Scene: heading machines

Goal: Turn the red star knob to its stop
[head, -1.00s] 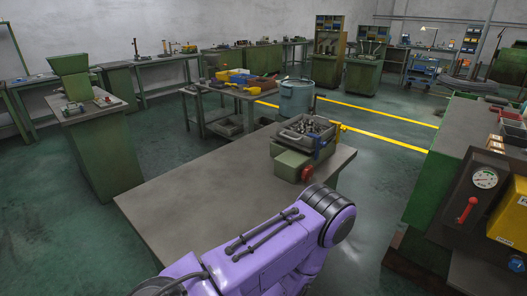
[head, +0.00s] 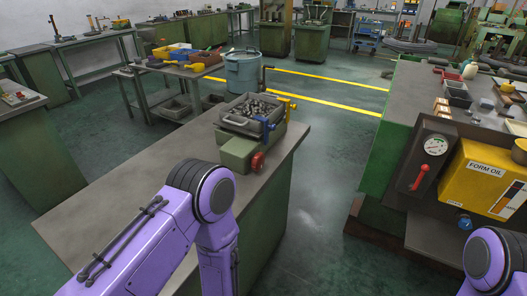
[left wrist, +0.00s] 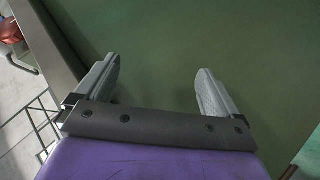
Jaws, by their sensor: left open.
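The red star knob (head: 257,161) is on the right end of a green box (head: 237,152) on the workbench, beside a grey tray of metal parts (head: 250,112). My left arm crosses the bench below it and bends down at the bench's right edge; its gripper is outside the head view. In the left wrist view my left gripper (left wrist: 158,85) is open and empty, with a plain green surface beyond its fingers. A reddish thing (left wrist: 9,32) shows at the top left there; I cannot tell what it is. My right gripper is not in view.
On the right stands a machine with a dark gauge panel (head: 432,165), a red lever (head: 421,177) and a yellow form oil box (head: 485,180). A blue-grey drum (head: 243,75) stands behind the bench. The floor between bench and machine is clear.

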